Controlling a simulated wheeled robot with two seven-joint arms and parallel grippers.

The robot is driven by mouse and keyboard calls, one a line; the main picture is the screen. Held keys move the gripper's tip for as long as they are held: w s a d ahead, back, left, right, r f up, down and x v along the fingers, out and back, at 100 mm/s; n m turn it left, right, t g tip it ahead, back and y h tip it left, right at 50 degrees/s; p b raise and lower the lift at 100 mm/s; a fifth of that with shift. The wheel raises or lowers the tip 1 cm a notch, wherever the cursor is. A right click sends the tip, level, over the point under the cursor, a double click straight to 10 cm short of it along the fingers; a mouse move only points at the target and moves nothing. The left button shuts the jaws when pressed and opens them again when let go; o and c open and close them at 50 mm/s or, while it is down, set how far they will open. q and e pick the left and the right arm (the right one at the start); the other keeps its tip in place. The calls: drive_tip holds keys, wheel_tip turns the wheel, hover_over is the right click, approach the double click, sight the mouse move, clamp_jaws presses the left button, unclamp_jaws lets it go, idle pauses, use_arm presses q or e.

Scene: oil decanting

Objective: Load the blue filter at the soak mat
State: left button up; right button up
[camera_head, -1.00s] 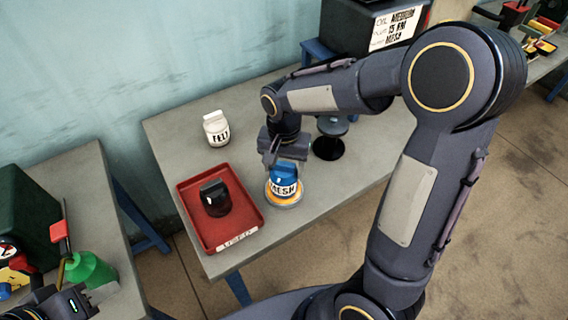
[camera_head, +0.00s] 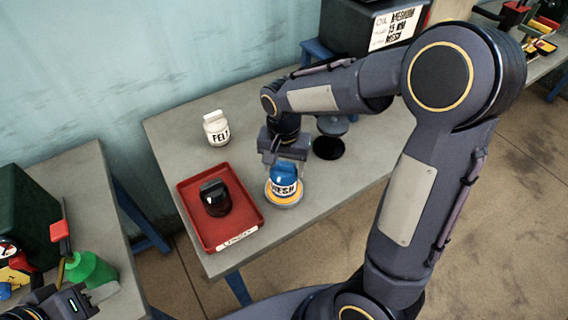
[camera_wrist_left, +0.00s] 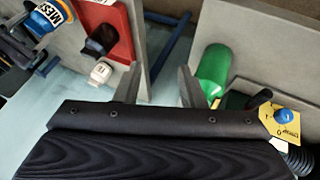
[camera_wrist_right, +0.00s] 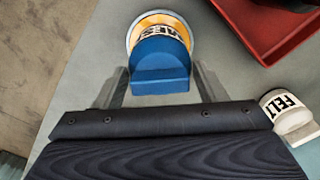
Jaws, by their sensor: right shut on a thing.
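The blue filter (camera_head: 284,181), marked MESH, stands upright on a round pale dish with an orange-yellow surface (camera_head: 293,202), which looks like the soak mat. My right gripper (camera_head: 286,166) comes down over it from behind and is shut on its blue top grip. In the right wrist view the blue filter (camera_wrist_right: 160,68) shows between the two fingers, with its label and the orange ring beyond. My left gripper (camera_wrist_left: 160,87) is empty, its fingers apart, over the side bench. It shows only partly at the head view's lower left corner (camera_head: 100,293).
A red tray (camera_head: 246,206) with a black filter (camera_head: 215,198) stands left of the blue filter. A white FELT filter (camera_head: 216,128) stands behind. A black round stand (camera_head: 329,148) is to the right. A green bottle (camera_head: 90,270) is on the side bench.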

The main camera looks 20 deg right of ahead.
wheel_tip(320, 180, up, 7)
drive_tip(key=p, duration=0.6)
idle(0.9)
